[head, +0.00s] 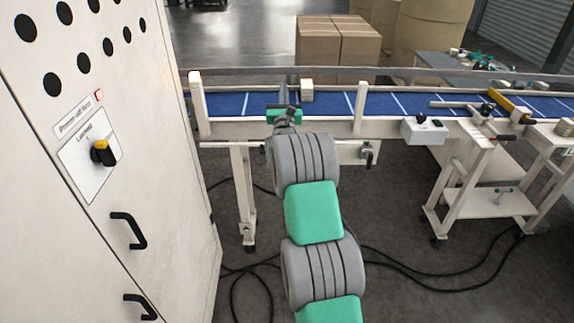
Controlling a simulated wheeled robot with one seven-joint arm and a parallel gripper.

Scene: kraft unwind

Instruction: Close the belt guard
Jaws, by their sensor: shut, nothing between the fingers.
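A conveyor with a blue belt (235,104) runs across the view, with white cross lines and pale side rails. I cannot tell for sure which part is the belt guard. My gripper (284,112) is at the near edge of the belt, left of the block. It is shut and empty; its fingertips are small and partly hidden by my wrist.
A white cabinet (110,200) with a yellow-and-black switch (103,152) and a lit red lamp (99,95) fills the left. A small control box (423,130) hangs on the conveyor's front. Black cables (400,285) lie on the floor. Cardboard boxes (335,42) stand behind the belt.

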